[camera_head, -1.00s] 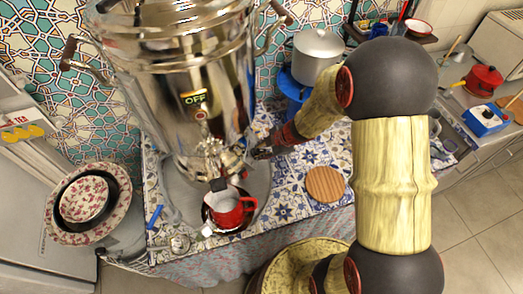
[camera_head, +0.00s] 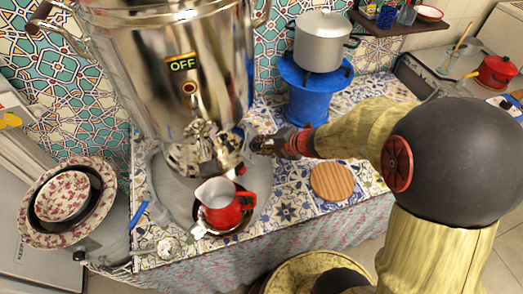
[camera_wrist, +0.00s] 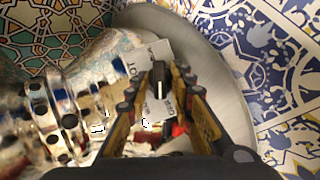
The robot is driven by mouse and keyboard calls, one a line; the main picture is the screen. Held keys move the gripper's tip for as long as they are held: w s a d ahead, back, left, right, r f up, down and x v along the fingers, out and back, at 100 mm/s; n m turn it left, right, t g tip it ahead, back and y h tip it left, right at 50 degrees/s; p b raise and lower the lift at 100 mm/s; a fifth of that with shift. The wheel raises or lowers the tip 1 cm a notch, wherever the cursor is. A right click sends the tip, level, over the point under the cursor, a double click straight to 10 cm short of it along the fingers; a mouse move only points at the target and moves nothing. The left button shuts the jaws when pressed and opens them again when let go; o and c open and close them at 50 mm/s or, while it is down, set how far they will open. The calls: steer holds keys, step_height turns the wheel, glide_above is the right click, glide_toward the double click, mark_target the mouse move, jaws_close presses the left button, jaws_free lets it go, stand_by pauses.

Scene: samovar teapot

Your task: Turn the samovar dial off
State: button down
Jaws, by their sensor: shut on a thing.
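The metal samovar (camera_head: 185,95) stands upright on the tiled counter, with a sign reading OFF (camera_head: 182,64) on its front above the tap. In the wrist view the black dial knob (camera_wrist: 158,77) sits on a light plate (camera_wrist: 152,53) with partly legible lettering. My gripper (camera_wrist: 159,86) has a finger on each side of the knob and is shut on it. In the head view my gripper (camera_head: 257,146) reaches in from the right to the samovar's lower right side. The dial is hidden there, so its exact setting is hard to read.
A red pitcher (camera_head: 224,203) stands on a dark dish below the tap, close to my gripper. A round wooden board (camera_head: 332,181) lies to the right. A grey pot (camera_head: 320,43) sits on a blue stand (camera_head: 311,92) behind my arm. Patterned bowls (camera_head: 64,197) are at left.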

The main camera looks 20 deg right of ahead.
steer(key=shift+s+d+f+n+t+y+b, duration=0.1)
steer(key=shift+n+t+y+b, duration=0.35)
steer(key=shift+n, duration=1.05)
steer(key=c, duration=1.8)
jaws_free()
steer(key=shift+c, duration=0.2)
steer(key=v, duration=1.2)
steer(key=shift+f, duration=0.15)
